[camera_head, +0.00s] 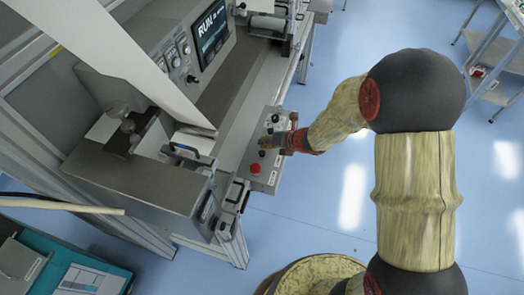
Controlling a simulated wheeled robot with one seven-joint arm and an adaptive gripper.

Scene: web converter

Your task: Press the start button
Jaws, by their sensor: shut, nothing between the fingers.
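My gripper (268,142) is shut and empty. Its tip is over the grey control panel (262,178) on the front edge of the machine, and it hides part of that panel. Whether the tip touches a button cannot be told. A red mushroom button (255,169) sits at the near end of the panel. A small dark knob (262,153) lies between it and my gripper. More small controls (275,118) show beyond my gripper. No label marks the start button legibly.
The converter's screen (211,34) reads "RUN" at the back. A white web (130,50) slants across the machine. Blue floor is open at right; a shelf cart (497,55) stands far right.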

